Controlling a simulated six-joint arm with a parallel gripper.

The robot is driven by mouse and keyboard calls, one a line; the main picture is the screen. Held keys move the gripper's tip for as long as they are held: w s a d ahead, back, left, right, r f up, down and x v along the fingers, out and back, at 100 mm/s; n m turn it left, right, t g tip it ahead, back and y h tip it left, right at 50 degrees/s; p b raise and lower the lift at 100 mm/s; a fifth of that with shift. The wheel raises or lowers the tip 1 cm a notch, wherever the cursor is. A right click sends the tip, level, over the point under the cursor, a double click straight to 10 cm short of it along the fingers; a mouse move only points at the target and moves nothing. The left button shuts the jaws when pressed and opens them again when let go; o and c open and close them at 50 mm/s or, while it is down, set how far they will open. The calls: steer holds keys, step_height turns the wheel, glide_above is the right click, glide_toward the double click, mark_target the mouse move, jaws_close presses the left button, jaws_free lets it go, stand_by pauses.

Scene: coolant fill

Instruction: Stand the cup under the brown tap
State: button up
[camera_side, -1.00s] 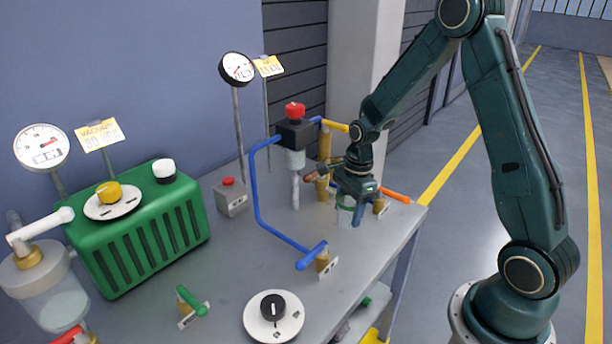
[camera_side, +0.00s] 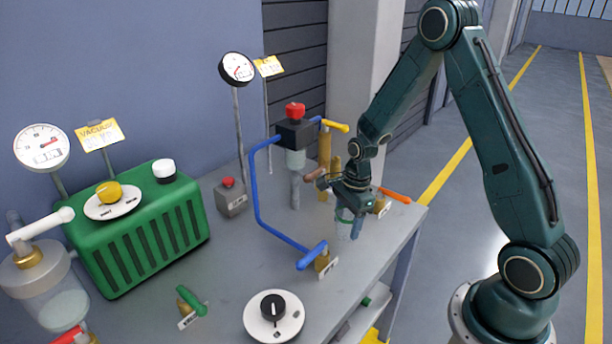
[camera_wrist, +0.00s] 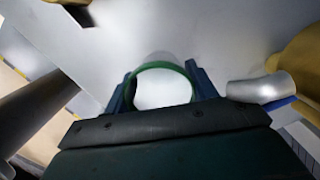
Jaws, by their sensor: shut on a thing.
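The cup, clear with a green rim (camera_side: 344,215), is between the fingers of my gripper (camera_side: 350,222) near the table's right edge. The wrist view shows its green rim (camera_wrist: 160,65) and pale inside between two blue fingers. My gripper is shut on it and looks tilted. In the side view my gripper hides much of the cup, and I cannot tell if its base touches the table. The tap with the brown handle (camera_side: 314,174) is just left of and behind my gripper. Its spout is not clear, and the cup looks beside it.
An orange handle (camera_side: 396,195) is right of my gripper. A blue pipe (camera_side: 256,200) runs to a blue-handled tap (camera_side: 312,256) in front.

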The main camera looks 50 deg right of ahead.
steer(key=o, duration=1)
steer(key=shift+r, duration=0.1)
steer(key=r, duration=0.4)
steer(key=d+r, duration=0.1)
steer(key=r, duration=0.7)
steer(key=shift+s+d, duration=0.2)
steer(key=shift+s, duration=0.1)
steer(key=shift+r, duration=0.1)
steer(key=s+a+r+n+t+h, duration=0.1)
steer(key=s+a+r+n, duration=0.3)
steer(key=r+n, duration=0.2)
steer(key=s+a+r+n+t, duration=0.1)
steer(key=s+a+r+n, duration=0.25)
steer(key=r+n, duration=0.2)
steer(key=s+a+r+n+t, duration=0.1)
steer(key=s+a+r+n, duration=0.1)
steer(key=s+n, duration=0.3)
steer(key=s+a+r+n+t, duration=0.1)
steer(key=s+n+t, duration=0.1)
steer(key=s+n, duration=0.4)
steer(key=shift+s+a+r, duration=0.35)
steer(key=shift+s, duration=0.15)
